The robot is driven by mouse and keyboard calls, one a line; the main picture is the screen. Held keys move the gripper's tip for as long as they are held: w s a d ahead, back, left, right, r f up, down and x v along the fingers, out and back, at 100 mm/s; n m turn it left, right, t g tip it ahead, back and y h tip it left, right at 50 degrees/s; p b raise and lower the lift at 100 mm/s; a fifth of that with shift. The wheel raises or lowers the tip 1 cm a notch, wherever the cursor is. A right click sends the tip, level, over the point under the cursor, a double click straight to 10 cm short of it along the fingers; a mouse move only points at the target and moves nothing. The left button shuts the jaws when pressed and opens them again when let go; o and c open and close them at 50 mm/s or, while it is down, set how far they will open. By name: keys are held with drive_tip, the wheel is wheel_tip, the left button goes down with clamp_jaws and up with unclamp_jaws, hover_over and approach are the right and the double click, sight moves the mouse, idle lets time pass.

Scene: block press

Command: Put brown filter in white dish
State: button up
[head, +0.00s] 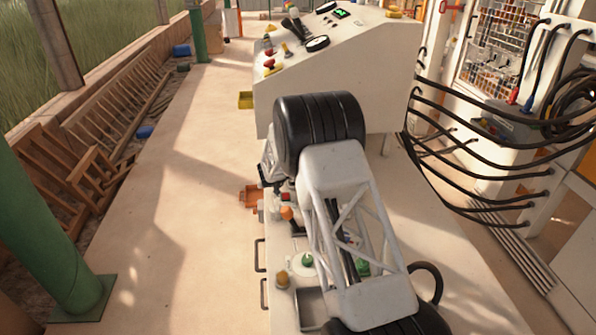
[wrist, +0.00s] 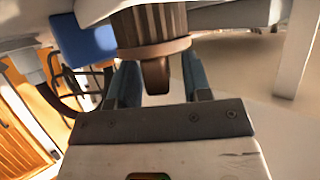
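A brown, ribbed round part with a flange and a short stub, which looks like the brown filter (wrist: 152,47), is at the top middle of the wrist view. My gripper (wrist: 162,72) has its two blue fingers apart on either side of the stub. Gaps show between the stub and both fingers. The flange overlaps the fingertips in the picture, so contact there is unclear. A small white round piece, possibly the white dish (head: 293,263), lies on the bench near a green knob; I cannot tell for sure.
A white console (head: 345,70) with knobs stands behind my arm. Black cables (head: 470,145) hang at its right. A yellowish knob (head: 282,281) and an orange one (head: 287,213) stand on the bench's left side. Clear floor (head: 170,200) lies left of the bench.

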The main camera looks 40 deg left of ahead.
drive_tip(key=shift+r, duration=0.2)
drive_tip(key=v, duration=1.2)
idle(0.4)
drive_tip(key=shift+f, duration=0.1)
idle(0.9)
